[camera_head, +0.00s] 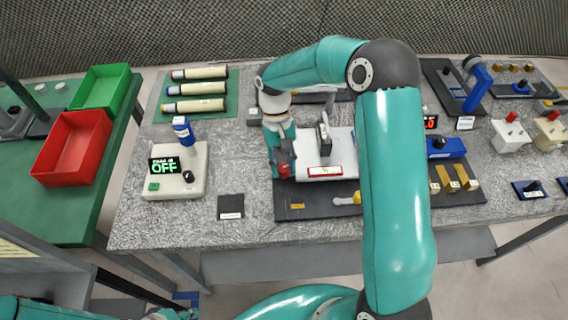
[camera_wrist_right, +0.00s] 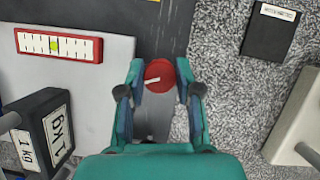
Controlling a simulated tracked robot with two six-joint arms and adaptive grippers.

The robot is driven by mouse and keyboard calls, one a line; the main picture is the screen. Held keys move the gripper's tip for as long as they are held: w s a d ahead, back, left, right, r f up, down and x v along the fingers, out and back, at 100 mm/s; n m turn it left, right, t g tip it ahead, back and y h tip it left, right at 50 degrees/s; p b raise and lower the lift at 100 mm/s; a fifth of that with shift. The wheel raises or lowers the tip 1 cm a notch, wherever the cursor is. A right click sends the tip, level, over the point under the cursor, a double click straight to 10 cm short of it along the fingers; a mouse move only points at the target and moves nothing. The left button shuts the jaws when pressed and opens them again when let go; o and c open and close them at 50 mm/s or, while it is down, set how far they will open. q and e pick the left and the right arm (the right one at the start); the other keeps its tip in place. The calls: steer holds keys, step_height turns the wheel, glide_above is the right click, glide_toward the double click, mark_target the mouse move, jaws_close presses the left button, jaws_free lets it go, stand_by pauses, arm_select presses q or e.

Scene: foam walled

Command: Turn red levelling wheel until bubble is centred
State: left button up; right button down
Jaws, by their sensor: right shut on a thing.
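The red levelling wheel (camera_wrist_right: 160,76) sits at the edge of a white plate (camera_wrist_right: 112,80) and has a white mark on its top. My right gripper (camera_head: 282,168) is shut on the wheel, with one finger on each side of it in the right wrist view (camera_wrist_right: 160,84). The red-framed level (camera_wrist_right: 80,46) lies on the plate and also shows in the head view (camera_head: 325,171). Its yellow-green bubble (camera_wrist_right: 54,46) appears near the middle of the scale, perhaps slightly left. Only part of my left arm shows at the bottom left; its gripper is unclear.
A dark 1 kg weight (camera_wrist_right: 44,128) stands on the plate, near the gripper. A dark base (camera_head: 300,208) lies under the plate. A white box with an OFF display (camera_head: 193,186) and a small black pad (camera_head: 231,205) stand to the left. Bare grey bench lies between.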

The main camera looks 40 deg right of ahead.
steer(key=shift+s, duration=0.1)
stand_by(0.3)
steer(key=c, duration=0.8)
jaws_free()
steer(key=shift+a, duration=0.1)
steer(key=shift+r, duration=0.15)
steer(key=shift+w+d+r, duration=0.25)
steer(key=shift+r, duration=0.05)
steer(key=shift+a+v, duration=0.15)
steer(key=shift+v, duration=1.6)
steer(key=shift+a+v, duration=0.1)
steer(key=shift+v, duration=1.6)
steer(key=shift+w, duration=0.1)
